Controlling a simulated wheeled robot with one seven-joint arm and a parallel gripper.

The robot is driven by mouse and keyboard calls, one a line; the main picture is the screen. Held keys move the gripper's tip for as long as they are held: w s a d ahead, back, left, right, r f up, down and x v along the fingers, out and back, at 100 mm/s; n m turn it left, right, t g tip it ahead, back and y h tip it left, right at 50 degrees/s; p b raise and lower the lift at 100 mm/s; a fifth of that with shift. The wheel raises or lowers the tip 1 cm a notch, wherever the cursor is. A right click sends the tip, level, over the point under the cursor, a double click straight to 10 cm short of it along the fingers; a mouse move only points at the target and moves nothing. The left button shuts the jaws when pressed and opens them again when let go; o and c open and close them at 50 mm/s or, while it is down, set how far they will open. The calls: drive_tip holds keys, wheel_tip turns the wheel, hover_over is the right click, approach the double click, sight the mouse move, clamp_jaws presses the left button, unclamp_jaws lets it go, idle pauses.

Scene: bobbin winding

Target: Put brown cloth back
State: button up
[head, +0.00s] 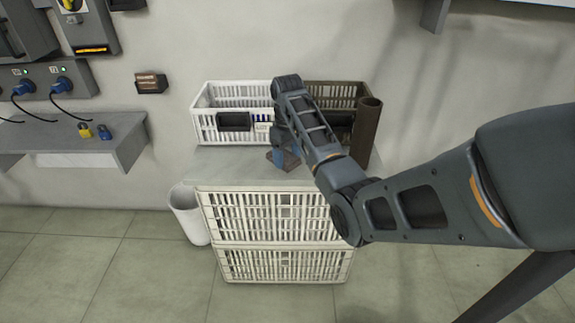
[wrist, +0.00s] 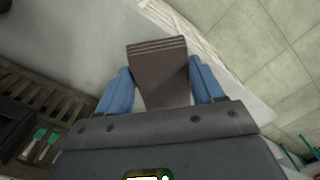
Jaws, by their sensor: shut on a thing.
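The brown cloth (wrist: 158,82) is a flat folded piece with layered edges, between the two blue fingers of my gripper (wrist: 160,68) in the wrist view. My gripper is shut on it. In the head view my gripper (head: 283,158) is low over the pale worktop (head: 235,165), in front of the crates; a little brown of the cloth shows there. I cannot tell whether the cloth touches the worktop. A white crate (head: 205,125) stands at the back left of the worktop and a brown crate (head: 340,92) at the back right, partly hidden by my arm.
A tall brown tube (head: 367,135) stands at the worktop's right end. White crates (head: 270,218) are stacked below, with a white bin (head: 186,215) beside them. A grey wall shelf (head: 60,138) holds yellow and blue padlocks. The worktop's front left is clear.

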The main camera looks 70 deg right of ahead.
sight(287, 158)
drive_tip(key=shift+f, duration=1.95)
drive_tip(key=shift+f, duration=0.1)
drive_tip(key=o, duration=1)
wheel_tip(287, 158, up, 11)
drive_tip(key=shift+r+p, duration=0.15)
drive_tip(key=shift+p, duration=0.55)
drive_tip(key=shift+r+p, duration=0.5)
drive_tip(key=shift+f, duration=0.1)
